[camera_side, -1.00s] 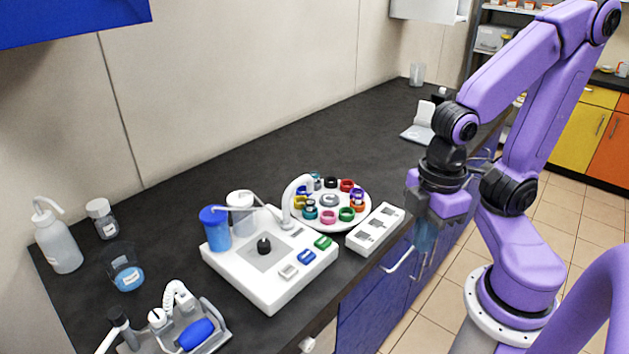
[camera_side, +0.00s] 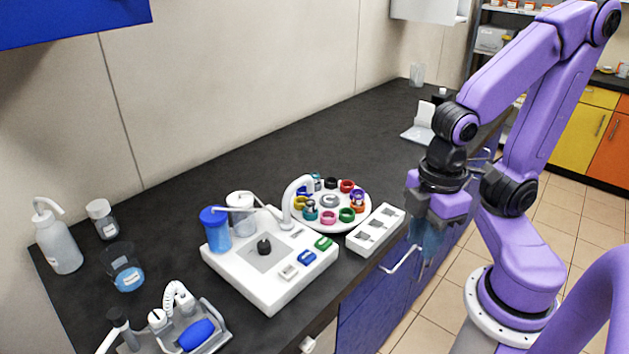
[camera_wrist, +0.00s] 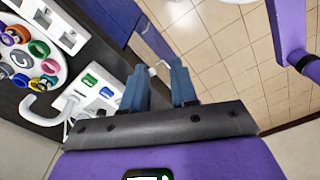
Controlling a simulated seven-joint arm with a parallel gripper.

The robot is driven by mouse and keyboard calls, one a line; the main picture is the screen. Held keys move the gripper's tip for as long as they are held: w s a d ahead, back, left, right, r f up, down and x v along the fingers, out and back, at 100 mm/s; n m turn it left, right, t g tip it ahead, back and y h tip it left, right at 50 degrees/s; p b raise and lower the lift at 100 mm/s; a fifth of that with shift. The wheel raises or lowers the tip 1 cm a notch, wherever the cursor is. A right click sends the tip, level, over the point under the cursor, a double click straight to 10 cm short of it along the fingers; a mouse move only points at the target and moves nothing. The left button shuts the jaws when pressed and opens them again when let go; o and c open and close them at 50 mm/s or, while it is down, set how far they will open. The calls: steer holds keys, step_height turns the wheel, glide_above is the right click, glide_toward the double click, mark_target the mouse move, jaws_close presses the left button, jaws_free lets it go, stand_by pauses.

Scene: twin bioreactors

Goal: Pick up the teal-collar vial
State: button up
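A round white carousel (camera_side: 329,226) holds a ring of coloured collars. A teal collar (camera_side: 310,213) sits on its near left side, close to a bent white tube. In the wrist view a teal-looking collar (camera_wrist: 49,82) shows at the left. Another bluish-teal piece (camera_side: 316,179) stands at the back of the carousel. I cannot tell which of these collars hold a vial. My gripper (camera_side: 426,258) hangs to the right of the carousel, past the counter's front edge, pointing down. In the wrist view my gripper (camera_wrist: 160,68) has its two blue-grey fingers apart, with only floor and cabinet between them.
A white slotted rack (camera_side: 375,230) lies between the carousel and my gripper. A white console (camera_side: 270,285) with coloured buttons, a blue-lidded container (camera_side: 216,232) and the bent tube (camera_side: 290,207) stands left of the carousel. A cabinet handle (camera_side: 400,260) sticks out beside my gripper.

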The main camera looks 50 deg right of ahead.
steer(key=o, duration=0.4)
